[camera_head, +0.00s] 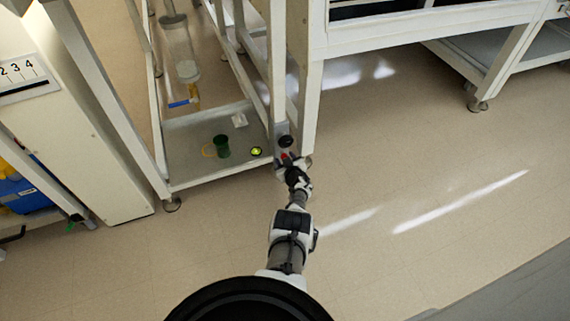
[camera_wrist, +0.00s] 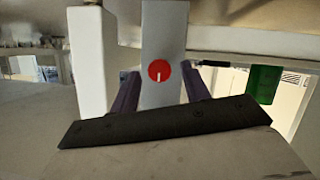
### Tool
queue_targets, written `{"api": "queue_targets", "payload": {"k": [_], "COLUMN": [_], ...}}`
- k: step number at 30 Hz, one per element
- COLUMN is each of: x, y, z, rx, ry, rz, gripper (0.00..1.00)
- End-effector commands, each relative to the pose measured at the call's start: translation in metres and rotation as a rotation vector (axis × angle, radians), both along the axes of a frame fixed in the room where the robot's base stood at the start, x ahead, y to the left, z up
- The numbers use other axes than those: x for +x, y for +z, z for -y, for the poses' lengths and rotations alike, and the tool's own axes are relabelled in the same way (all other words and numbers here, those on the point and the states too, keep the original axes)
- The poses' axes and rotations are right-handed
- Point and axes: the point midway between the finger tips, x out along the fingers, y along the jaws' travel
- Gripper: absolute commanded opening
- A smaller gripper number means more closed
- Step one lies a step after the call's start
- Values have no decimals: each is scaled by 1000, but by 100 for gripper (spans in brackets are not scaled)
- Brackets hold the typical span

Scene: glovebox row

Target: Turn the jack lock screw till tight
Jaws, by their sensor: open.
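The lock screw appears as a round red knob (camera_wrist: 159,70) with a short white mark, on a grey upright plate (camera_wrist: 163,24). In the wrist view the mark points toward the bottom of the picture. My gripper (camera_wrist: 161,72) is open, with one dark finger on each side of the knob and gaps between. I cannot tell how deep the fingertips reach around it. In the head view my gripper (camera_head: 289,159) is at the foot of the white frame leg, and only a bit of red (camera_head: 285,156) shows there. No jack is clearly distinguishable.
A low grey shelf (camera_head: 190,167) lies left of my gripper, holding a green mug (camera_head: 222,146), a small yellow-green round item (camera_head: 256,151) and a white piece (camera_head: 239,119). A black round part (camera_head: 286,141) is just beyond my gripper. White legs (camera_head: 312,105) stand close by. Floor at right is clear.

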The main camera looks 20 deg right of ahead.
Motion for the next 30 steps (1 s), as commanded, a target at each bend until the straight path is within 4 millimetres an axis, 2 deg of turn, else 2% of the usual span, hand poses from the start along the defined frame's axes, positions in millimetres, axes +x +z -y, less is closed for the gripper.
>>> {"api": "queue_targets", "payload": {"k": [6,15,25,30], "x": [8,8,8,8], "y": [-4,-3,-3,-3], "z": [0,0,0,1], "rx": [1,1,1,7], "ry": [0,0,0,-1], "rz": [0,0,0,0], "gripper": [46,46,3,2]}}
